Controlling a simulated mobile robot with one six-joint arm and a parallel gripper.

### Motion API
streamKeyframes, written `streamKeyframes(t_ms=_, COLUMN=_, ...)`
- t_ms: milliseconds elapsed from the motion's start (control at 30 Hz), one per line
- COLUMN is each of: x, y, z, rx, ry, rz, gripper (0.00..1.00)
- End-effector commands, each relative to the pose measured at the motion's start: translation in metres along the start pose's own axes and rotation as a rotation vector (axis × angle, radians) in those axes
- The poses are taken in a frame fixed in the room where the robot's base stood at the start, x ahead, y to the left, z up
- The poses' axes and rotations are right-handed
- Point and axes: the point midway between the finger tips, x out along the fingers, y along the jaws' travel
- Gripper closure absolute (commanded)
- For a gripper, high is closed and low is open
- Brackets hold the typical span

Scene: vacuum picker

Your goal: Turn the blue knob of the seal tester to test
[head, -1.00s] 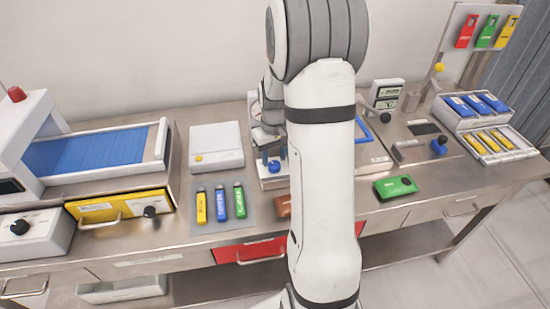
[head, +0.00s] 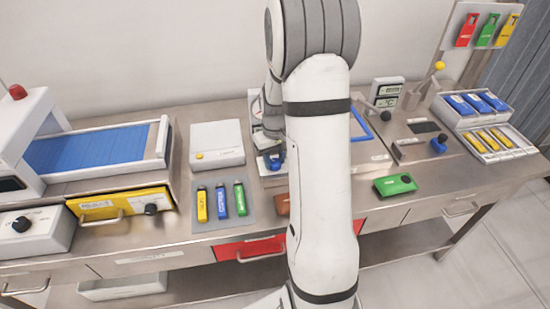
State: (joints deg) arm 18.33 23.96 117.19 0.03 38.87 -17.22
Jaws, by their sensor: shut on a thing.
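The blue knob (head: 277,163) is on the front left of a low metal device, the seal tester (head: 374,158), which is mostly hidden behind my arm. A blue frame (head: 362,127) on its top shows to the right of my arm. My gripper (head: 270,152) points down at the blue knob and is shut on it. The fingertips are small and partly hidden by the arm. The test mark is too small to make out.
A yellow, a blue and a green stick (head: 221,202) lie on a grey mat left of my arm. A white scale (head: 217,145) stands behind them. A green box (head: 395,185) lies to the right. Another blue knob (head: 439,145) is on the device further right.

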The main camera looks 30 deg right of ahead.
Motion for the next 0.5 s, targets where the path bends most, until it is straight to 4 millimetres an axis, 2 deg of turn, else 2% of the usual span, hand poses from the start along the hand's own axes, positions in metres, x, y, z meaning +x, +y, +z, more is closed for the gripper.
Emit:
streamKeyframes(t_ms=267, x=0.0007, y=-0.0008, z=-0.0002, rx=0.065, ry=0.001, rz=0.001, gripper=0.89)
streamKeyframes(t_ms=500, x=0.0014, y=-0.0007, z=-0.0001, rx=0.232, ry=0.001, rz=0.001, gripper=0.89)
